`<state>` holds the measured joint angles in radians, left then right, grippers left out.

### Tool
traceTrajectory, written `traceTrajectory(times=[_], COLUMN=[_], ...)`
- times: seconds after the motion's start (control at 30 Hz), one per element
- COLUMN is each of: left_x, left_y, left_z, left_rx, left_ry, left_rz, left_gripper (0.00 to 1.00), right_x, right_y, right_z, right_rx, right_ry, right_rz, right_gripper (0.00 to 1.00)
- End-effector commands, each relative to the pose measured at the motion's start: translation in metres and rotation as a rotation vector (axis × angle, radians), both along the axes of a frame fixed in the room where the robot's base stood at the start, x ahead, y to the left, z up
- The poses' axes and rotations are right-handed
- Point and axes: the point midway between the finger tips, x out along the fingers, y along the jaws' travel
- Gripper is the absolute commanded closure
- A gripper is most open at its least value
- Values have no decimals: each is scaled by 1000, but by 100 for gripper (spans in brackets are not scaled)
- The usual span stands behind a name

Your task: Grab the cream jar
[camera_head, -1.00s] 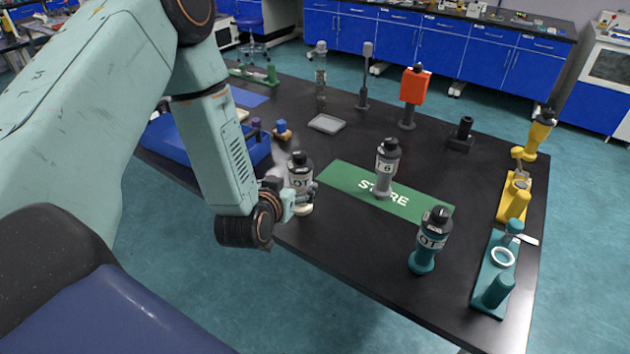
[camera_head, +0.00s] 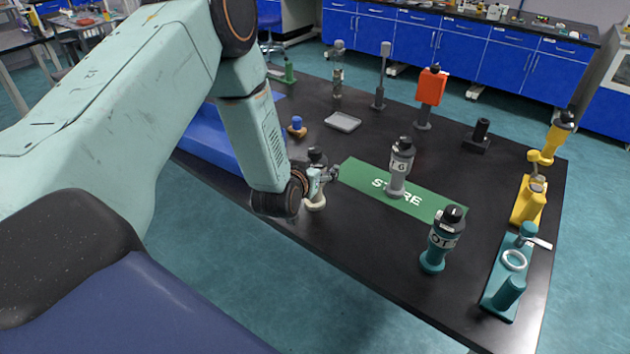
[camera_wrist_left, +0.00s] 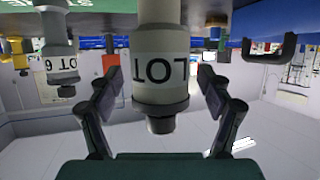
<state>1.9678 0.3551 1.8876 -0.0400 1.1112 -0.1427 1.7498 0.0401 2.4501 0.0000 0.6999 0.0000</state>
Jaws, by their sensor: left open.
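The cream jar (camera_head: 316,205) stands upright near the table's front edge. It has a dark cap and a cream base, and my gripper hides much of its middle in the head view. In the left wrist view the cream jar (camera_wrist_left: 160,45) appears upside down, with its LOT label facing the camera. My left gripper (camera_head: 327,174) is open around the jar. In the wrist view the left gripper (camera_wrist_left: 160,78) has one finger on each side of it, with visible gaps. My right gripper is not in view.
A grey jar (camera_head: 399,168) stands right of the cream jar on the green STORE mat (camera_head: 432,204). A teal jar (camera_head: 440,240) stands farther right, near the front edge. A blue tray (camera_head: 215,145) is at the left. A grey dish (camera_head: 342,122) lies behind.

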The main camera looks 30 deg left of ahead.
Motion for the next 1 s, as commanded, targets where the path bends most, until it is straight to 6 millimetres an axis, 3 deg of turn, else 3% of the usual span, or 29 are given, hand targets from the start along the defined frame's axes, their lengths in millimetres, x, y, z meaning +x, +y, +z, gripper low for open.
traceTrajectory(times=[0.07,0.17,0.8,1.0], left_x=[0,0,0,-1], left_y=[0,0,0,0], left_z=[0,0,-1,-1], left_rx=[0,1,0,0], left_ry=[0,0,2,2], left_rz=[0,0,0,0], left_gripper=[21,29,83,84], right_x=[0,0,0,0], right_y=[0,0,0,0], right_z=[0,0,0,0], right_rx=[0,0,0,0], right_ry=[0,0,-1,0], right_rz=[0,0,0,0], right_gripper=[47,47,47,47])
